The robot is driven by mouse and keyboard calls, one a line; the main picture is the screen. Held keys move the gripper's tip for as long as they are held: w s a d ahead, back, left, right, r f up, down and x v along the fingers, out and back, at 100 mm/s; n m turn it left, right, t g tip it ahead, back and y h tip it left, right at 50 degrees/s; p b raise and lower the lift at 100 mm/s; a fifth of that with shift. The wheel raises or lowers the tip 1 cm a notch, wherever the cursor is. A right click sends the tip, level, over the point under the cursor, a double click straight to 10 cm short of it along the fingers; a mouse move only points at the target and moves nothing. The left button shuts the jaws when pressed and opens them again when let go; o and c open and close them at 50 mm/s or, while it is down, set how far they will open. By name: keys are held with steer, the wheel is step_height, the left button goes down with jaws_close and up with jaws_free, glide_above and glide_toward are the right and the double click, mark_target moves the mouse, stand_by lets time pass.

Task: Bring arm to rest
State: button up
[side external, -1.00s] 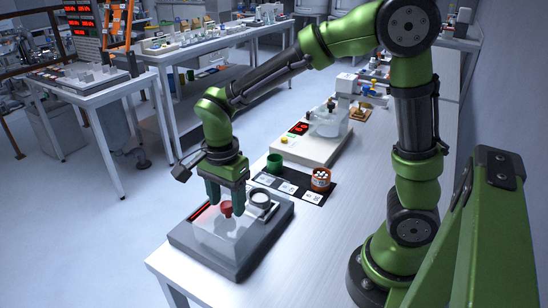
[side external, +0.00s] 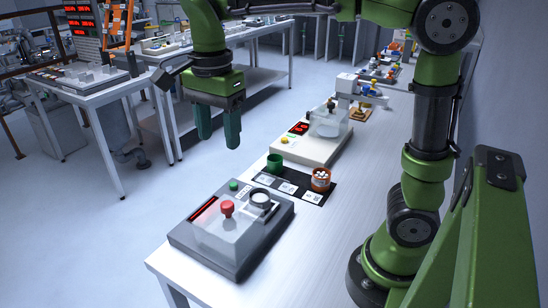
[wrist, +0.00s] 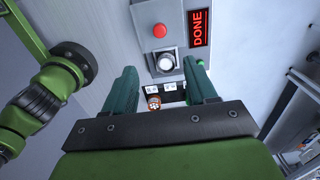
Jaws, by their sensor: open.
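My gripper (side external: 218,143) is open and empty, held in the air well above the table, up and left of the grey machine (side external: 222,250). In the wrist view my gripper (wrist: 163,92) shows two spread green fingers with nothing between them in grasp. The grey machine has a red knob (side external: 227,208) on a clear cover, a round dark-rimmed port (side external: 260,198) and a green button (side external: 233,185). In the wrist view its display (wrist: 199,28) reads DONE in red, beside the red knob (wrist: 160,31) and the bright round port (wrist: 166,62).
Behind the machine, a black mat (side external: 308,192) holds a green cup (side external: 274,163) and an orange-red container (side external: 321,179) of white pieces. A second device (side external: 312,142) stands farther back. The white table (side external: 300,255) is clear at front right.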

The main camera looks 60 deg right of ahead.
steer(key=shift+r, duration=0.4)
steer(key=s+d+f+n+t+y, duration=0.1)
steer(key=s+d+f+n+t, duration=0.1)
steer(key=s+n, duration=0.3)
steer(key=s+d+f+n+t+y, duration=0.1)
steer(key=s+d+f+n+t, duration=0.2)
steer(key=n, duration=0.6)
steer(key=shift+s+d+f+t, duration=0.2)
steer(key=shift+s+f+t, duration=0.2)
steer(key=shift+s+t, duration=0.75)
